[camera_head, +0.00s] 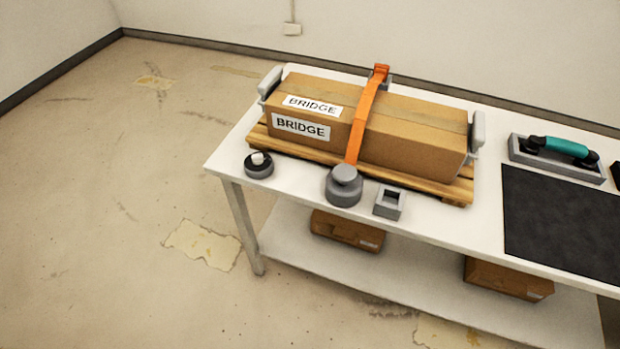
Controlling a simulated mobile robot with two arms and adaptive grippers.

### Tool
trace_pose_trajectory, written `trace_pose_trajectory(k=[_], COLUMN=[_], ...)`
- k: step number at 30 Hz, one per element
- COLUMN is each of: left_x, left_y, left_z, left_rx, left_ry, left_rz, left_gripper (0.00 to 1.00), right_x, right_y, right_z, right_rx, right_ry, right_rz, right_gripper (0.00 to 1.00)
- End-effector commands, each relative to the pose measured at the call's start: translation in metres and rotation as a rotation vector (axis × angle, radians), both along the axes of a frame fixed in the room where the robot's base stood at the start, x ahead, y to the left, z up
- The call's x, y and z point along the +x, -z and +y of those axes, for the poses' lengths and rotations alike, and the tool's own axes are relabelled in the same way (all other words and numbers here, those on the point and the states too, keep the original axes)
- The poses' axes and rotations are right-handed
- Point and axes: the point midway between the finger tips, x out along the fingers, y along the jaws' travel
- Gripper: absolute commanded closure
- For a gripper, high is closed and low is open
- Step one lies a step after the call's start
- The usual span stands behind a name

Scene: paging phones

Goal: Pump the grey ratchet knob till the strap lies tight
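A grey ratchet with a round knob (346,175) stands at the table's front edge, in front of a long cardboard box. The orange strap (362,124) runs from the ratchet up the box front and over its top to a fitting at the back. On the top the strap appears slightly raised; I cannot tell how tight it is. The box (415,118) carries two BRIDGE labels and lies on a wooden pallet (458,190) between two grey end brackets. Neither of my grippers is in view.
A small black and grey round device (258,165) stands left of the ratchet, and a grey square holder (389,202) stands to its right. A teal-handled tool (560,147) sits in a grey tray beyond a black mat (562,222). Cardboard boxes lie on the lower shelf (400,275).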

Motion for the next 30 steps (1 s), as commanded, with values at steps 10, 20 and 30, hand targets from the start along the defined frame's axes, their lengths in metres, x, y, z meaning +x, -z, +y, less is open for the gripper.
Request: trace_pose_trajectory(k=[10, 20, 30], left_x=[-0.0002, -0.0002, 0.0], left_y=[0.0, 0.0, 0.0], left_z=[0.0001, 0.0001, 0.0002], left_rx=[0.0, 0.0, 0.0], left_ry=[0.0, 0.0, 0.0], left_rz=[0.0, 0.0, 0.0], left_gripper=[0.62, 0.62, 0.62], right_x=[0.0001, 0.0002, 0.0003], right_y=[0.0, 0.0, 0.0], right_z=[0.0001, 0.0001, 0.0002], right_rx=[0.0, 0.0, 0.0], right_ry=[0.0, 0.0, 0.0], right_rz=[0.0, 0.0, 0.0], right_gripper=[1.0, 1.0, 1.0])
